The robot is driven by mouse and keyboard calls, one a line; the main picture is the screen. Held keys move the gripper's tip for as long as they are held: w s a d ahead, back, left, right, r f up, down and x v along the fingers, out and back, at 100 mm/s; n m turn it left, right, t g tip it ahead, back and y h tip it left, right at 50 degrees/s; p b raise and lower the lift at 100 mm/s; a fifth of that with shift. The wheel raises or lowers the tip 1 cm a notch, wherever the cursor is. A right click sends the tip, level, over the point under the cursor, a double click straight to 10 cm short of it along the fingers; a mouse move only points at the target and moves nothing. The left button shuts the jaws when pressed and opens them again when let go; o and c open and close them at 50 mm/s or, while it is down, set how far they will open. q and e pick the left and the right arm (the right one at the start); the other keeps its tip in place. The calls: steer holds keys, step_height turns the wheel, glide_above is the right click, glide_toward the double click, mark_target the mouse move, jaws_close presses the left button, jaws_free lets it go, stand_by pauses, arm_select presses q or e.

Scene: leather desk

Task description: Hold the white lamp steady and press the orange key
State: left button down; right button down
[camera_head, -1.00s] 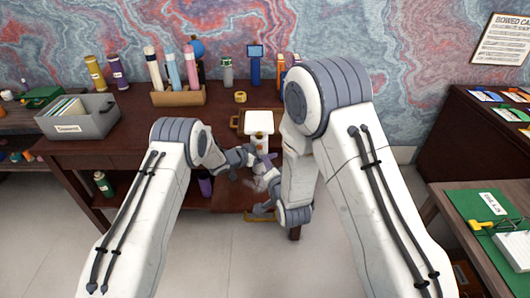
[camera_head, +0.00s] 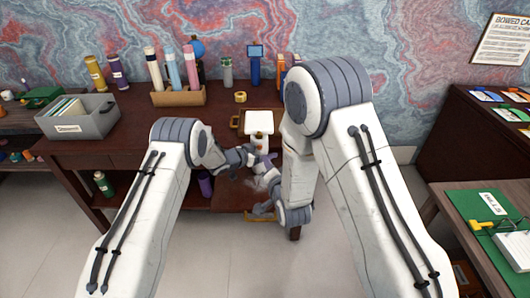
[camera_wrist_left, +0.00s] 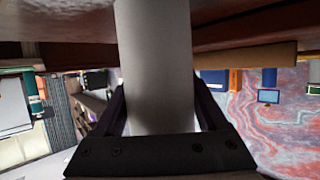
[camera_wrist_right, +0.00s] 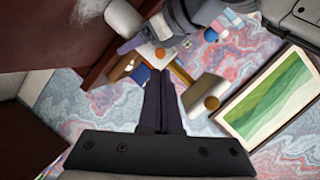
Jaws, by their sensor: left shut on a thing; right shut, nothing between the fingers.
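The white lamp (camera_head: 259,121) shows in the head view as a pale block at the desk's front middle. In the left wrist view, its white cylindrical body (camera_wrist_left: 157,70) stands between my left fingers, which are shut on it. My left gripper (camera_head: 264,159) is low at the desk's front edge in the head view. My right gripper (camera_wrist_right: 158,75) is shut and empty; its fingertips point toward an orange round spot, apparently the orange key (camera_wrist_right: 160,52), on a pale surface. They look close to it, but I cannot tell whether they touch.
On the desk (camera_head: 130,150) stand a grey bin (camera_head: 100,122), a wooden rack (camera_head: 180,97) of bottles, a tape roll (camera_head: 240,97) and a blue stand (camera_head: 255,70).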

mark_target(260, 147)
steer(key=w+a+f+n+g+y, duration=0.1)
steer(key=w+f+n+g+y, duration=0.1)
steer(key=w+n+y, duration=0.5)
steer(key=shift+a+f+n+g+y, duration=0.2)
steer(key=shift+f+n+g+y, duration=0.3)
steer(key=shift+n, duration=1)
steer(key=shift+w+r, duration=0.15)
stand_by(1.5)
steer(key=shift+w, duration=0.3)
